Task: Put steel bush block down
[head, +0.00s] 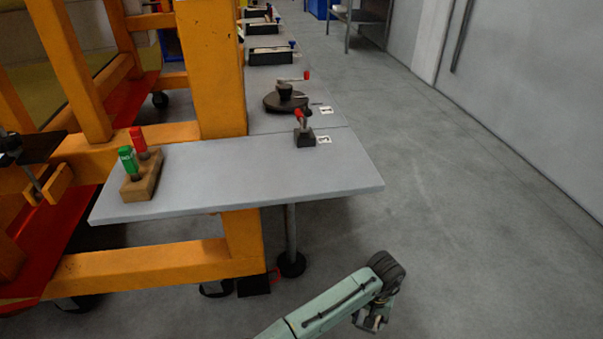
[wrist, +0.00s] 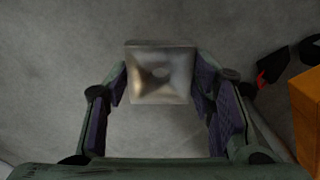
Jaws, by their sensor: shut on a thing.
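The steel bush block (wrist: 160,72) is a square, shiny metal block with a round hollow in its middle. In the wrist view it sits between the two fingers of my gripper (wrist: 160,85), which is shut on it, with a pad touching each side. Grey floor shows behind the block. In the head view my gripper (head: 370,318) hangs low over the floor at the bottom, in front of the grey table and to the right of its leg. The block is too small to make out clearly there.
The grey table (head: 250,175) carries a wooden block (head: 143,178) with green and red handled tools at left, and a small red-topped clamp (head: 304,130) at its back right. A dark round device (head: 285,98) stands behind. Orange frame (head: 212,70) borders the left. The table's middle is clear.

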